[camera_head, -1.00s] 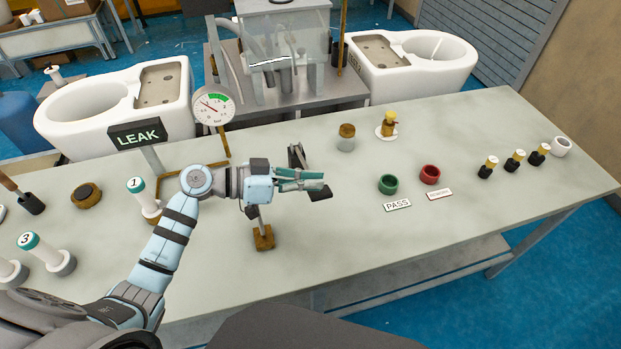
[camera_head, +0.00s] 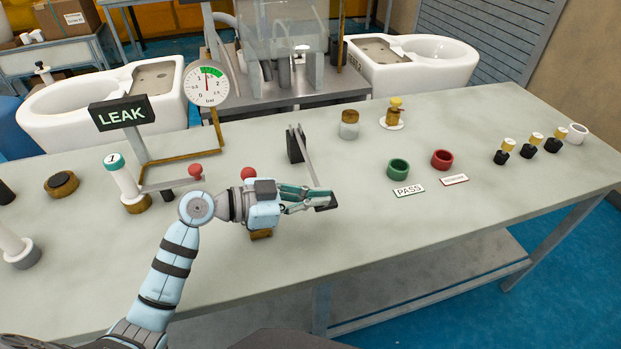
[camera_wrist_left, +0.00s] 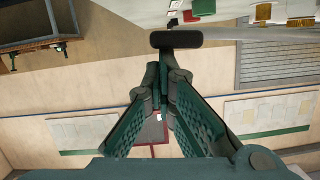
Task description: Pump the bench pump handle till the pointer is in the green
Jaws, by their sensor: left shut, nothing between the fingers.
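The bench pump is a black bracket (camera_head: 296,147) with a thin grey lever (camera_head: 309,160) sloping toward the front and a black grip (camera_head: 327,203) at its end. My left gripper (camera_head: 318,197) is shut and empty, its tips close by that grip. In the left wrist view the grip (camera_wrist_left: 176,39) lies just beyond the closed fingertips (camera_wrist_left: 165,72); whether they touch I cannot tell. The round gauge (camera_head: 207,87) stands behind on a brass pipe. Its pointer stands nearly straight up, near the left part of the green band. My right gripper is not in view.
Red knobs (camera_head: 195,170) stand beside my left forearm, with a white cylinder marked 1 (camera_head: 123,180) and the LEAK sign (camera_head: 121,113) to the left. The front right of the bench (camera_head: 440,215) is clear.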

